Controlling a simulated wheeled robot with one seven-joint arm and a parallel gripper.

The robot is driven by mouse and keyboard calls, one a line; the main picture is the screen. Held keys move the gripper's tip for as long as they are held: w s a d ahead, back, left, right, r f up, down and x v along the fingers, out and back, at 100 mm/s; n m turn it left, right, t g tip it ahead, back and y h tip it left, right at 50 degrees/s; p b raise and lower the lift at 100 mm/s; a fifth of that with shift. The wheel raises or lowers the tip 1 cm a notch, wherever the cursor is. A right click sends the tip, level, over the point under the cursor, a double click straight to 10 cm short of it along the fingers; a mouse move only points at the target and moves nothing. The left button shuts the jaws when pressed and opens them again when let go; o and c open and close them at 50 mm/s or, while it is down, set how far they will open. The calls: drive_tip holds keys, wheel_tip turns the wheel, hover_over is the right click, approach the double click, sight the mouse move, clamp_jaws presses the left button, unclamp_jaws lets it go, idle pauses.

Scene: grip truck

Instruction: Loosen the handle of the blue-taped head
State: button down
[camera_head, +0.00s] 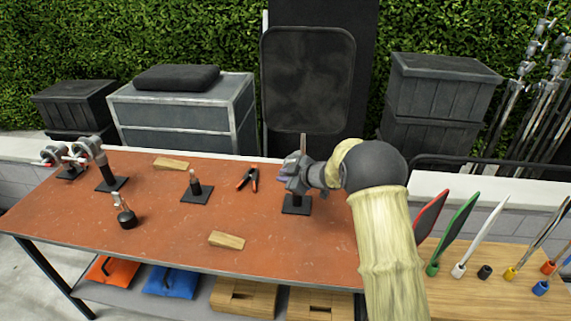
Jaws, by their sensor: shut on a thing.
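A grey grip head (292,166) stands on a black base plate (297,206) near the right end of the red-brown table. A thin upright rod (303,143) rises at it. A small bluish-purple patch, perhaps the blue tape, shows on its left side. My arm reaches in from the right, and my gripper (308,174) is at the head's right side, shut on what seems to be its handle. The handle and the fingertips are mostly hidden, so the handle's angle cannot be told.
More grip heads stand on bases at the table's left (95,150), (68,155). A short post (195,184), a dark bottle-like item (126,217), red-handled pliers (247,180) and wooden wedges (227,240), (171,163) lie between. Coloured paddles (455,232) stand at right.

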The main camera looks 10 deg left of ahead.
drive_tip(key=shift+a+f+h+p, duration=0.15)
drive_tip(key=shift+h+p, duration=0.45)
drive_tip(key=shift+p, duration=0.6)
drive_tip(key=shift+g, duration=0.3)
drive_tip(key=c, duration=1.7)
unclamp_jaws()
drive_tip(key=b+v, duration=0.2)
drive_tip(key=v, duration=1.5)
drive_tip(key=shift+s, duration=0.2)
